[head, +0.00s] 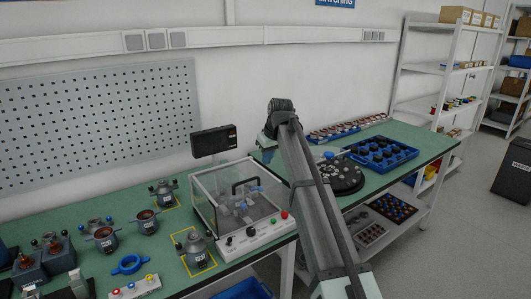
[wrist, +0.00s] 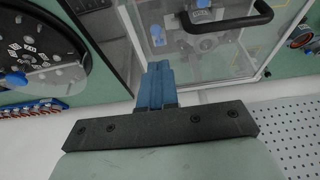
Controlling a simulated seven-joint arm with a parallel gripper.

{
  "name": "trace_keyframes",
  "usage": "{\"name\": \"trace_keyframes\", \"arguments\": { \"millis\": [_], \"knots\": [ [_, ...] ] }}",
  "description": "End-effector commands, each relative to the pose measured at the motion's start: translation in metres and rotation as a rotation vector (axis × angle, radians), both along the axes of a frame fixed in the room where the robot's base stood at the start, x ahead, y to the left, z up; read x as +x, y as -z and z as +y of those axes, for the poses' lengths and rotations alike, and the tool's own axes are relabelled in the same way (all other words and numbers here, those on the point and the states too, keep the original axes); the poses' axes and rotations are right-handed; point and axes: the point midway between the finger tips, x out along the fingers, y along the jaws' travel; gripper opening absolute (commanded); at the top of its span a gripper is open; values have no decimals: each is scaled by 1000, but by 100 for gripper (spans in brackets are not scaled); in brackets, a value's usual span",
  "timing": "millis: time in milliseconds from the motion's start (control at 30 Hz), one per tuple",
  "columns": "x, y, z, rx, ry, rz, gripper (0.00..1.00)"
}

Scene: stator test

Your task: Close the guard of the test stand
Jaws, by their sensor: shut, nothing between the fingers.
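The test stand (head: 240,240) is on the green bench, with a white front panel carrying a red and a green button. Its guard (head: 213,200) is a clear box with pale edges and a black handle (head: 245,184). Fixture parts show through the clear panels. The wrist view shows the guard (wrist: 235,55) and its black handle (wrist: 232,20) at the top. I cannot tell how far the guard stands open. My gripper (wrist: 160,70) has blue fingers, together and empty, overlapping the guard's edge in the wrist view; contact is unclear. In the head view it is mostly hidden behind my arm.
A dark display (head: 213,141) stands behind the test stand. A round black turntable (head: 345,185) and a blue tray (head: 382,165) are to its right. Several motor parts, including a stator unit (head: 195,248), stand to its left. A perforated panel (head: 95,125) covers the wall.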

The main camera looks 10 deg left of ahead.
Motion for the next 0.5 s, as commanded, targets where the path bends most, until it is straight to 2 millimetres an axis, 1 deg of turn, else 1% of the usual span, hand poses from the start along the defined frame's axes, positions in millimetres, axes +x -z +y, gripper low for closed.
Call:
{"name": "trace_keyframes", "arguments": {
  "millis": [167,400,500],
  "knots": [
    [-4,14,-3,-1,1,2,0],
    [-9,39,-9,-1,1,2,0],
    [-10,45,-10,-1,0,1,0]
  ]
}}
